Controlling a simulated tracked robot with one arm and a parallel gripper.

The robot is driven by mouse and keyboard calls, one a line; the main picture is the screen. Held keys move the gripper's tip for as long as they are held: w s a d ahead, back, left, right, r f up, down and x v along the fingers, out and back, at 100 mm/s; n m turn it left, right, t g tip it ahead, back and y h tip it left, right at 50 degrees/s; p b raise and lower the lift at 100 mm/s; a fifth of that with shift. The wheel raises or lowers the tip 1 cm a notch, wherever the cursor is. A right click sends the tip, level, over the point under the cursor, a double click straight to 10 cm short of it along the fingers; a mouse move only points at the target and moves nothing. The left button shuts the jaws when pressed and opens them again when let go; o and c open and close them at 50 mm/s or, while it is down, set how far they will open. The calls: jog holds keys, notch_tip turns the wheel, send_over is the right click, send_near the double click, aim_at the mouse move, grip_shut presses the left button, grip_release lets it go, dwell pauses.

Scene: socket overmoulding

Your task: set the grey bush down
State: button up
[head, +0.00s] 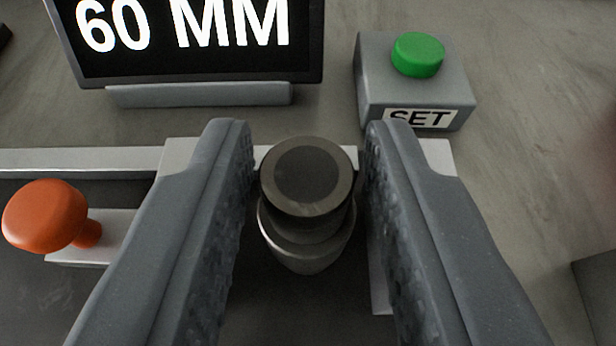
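The grey bush (306,236) is a dark round piece with a flat ringed top and a wider, lighter collar lower down. It stands upright in the middle of the head view, between the two fingers of my gripper (308,155). A narrow gap shows on each side of the bush, so the gripper looks open around it, not clamped on it. The foot of the bush is in shadow, and I cannot see clearly what it rests on.
A display (190,62) reading "60 MM" stands behind at left. A grey box marked SET (368,92) with a green button (418,54) stands behind at right. An orange knob (44,215) sits left of the gripper. Bare worktop (540,120) lies at right.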

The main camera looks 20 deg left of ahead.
jog(key=p+v, duration=0.1)
jog(key=v, duration=1)
jog(key=shift+p, duration=0.35)
jog(key=w+d+r+m+t+h, duration=0.1)
jog(key=d+r, duration=0.3)
jog(key=r, duration=0.6)
jog(key=d+r+m+t+h, duration=0.1)
jog(key=d+r, duration=0.2)
jog(key=r, duration=0.8)
jog(key=s+d+r, duration=0.3)
jog(key=s+r, duration=0.1)
jog(key=r, duration=0.3)
jog(key=s+d+r+h, duration=0.1)
jog(key=s+d+r, duration=0.2)
jog(key=r, duration=0.4)
jog(key=s+d+r+m, duration=0.1)
jog(key=s+d+r, duration=0.2)
jog(key=s+r, duration=0.2)
notch_tip(320, 180, up, 3)
jog(key=shift+s+d+f+t+h, duration=0.1)
jog(key=shift+s+d+t+h, duration=0.1)
jog(key=shift+d+t+h, duration=0.1)
